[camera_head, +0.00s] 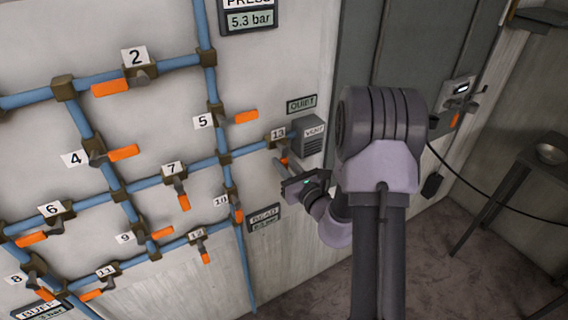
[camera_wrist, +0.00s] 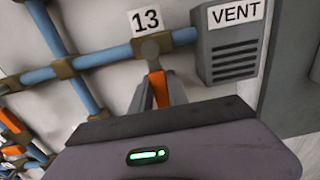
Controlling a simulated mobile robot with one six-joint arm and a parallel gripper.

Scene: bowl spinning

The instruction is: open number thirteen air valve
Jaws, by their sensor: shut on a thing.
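The number 13 valve sits on a blue pipe beside a grey VENT box. Its white 13 label shows in the head view (camera_head: 278,134) and in the wrist view (camera_wrist: 145,20). Its orange handle (camera_wrist: 157,90) hangs down from the valve body, across the line of the pipe. In the head view only a little of the handle (camera_head: 284,160) shows between my fingers. My gripper (camera_head: 281,163) is shut on this handle, with a finger on each side in the wrist view. The handle's lower end is hidden behind my gripper's body.
The VENT box (camera_wrist: 232,45) is close to the right of the valve. Valve 10 (camera_head: 234,208) and its upright pipe are to the lower left, above a small READ sign (camera_head: 264,217). Several other orange-handled valves fill the wall at left. A grey door (camera_head: 400,50) is at right.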

